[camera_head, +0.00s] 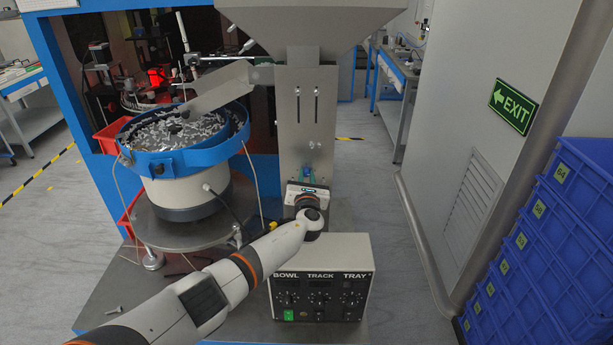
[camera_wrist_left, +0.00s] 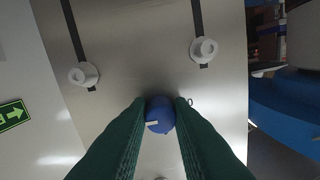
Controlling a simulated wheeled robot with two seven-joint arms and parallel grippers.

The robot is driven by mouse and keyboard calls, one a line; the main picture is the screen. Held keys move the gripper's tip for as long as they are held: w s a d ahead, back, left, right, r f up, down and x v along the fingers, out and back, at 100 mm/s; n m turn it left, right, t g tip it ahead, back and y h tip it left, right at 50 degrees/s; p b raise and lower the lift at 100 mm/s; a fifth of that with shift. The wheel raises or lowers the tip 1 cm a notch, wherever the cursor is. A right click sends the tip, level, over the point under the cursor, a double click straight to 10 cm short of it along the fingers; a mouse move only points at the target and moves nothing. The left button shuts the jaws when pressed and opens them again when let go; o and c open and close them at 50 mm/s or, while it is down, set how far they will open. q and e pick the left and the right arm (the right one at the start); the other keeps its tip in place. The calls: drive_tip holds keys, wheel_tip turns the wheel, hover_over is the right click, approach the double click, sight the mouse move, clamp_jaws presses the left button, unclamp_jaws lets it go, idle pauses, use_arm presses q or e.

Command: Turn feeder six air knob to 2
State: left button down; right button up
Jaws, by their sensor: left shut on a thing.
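A round blue knob (camera_wrist_left: 160,117) with a small white mark shows in the left wrist view on a grey metal panel (camera_wrist_left: 150,60). The white mark lies on the knob's left side. My left gripper (camera_wrist_left: 160,103) has its two dark green fingers shut on the knob, one on each side. In the head view my left gripper (camera_head: 309,176) reaches up to the front of the metal column (camera_head: 306,105) below the hopper. The knob is hidden there by the gripper and wrist. My right gripper is not in view.
A control box (camera_head: 320,277) with BOWL, TRACK and TRAY dials stands below my left wrist. A blue-rimmed bowl feeder (camera_head: 185,160) full of small parts is left of the column. Blue crates (camera_head: 540,240) stand at right.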

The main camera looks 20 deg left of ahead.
use_arm(q)
drive_tip(key=shift+f, duration=0.2)
drive_tip(key=c, duration=1.3)
unclamp_jaws()
drive_tip(key=shift+r, duration=0.1)
drive_tip(key=shift+s+d, duration=0.15)
drive_tip(key=shift+s, duration=0.3)
drive_tip(key=v, duration=1.1)
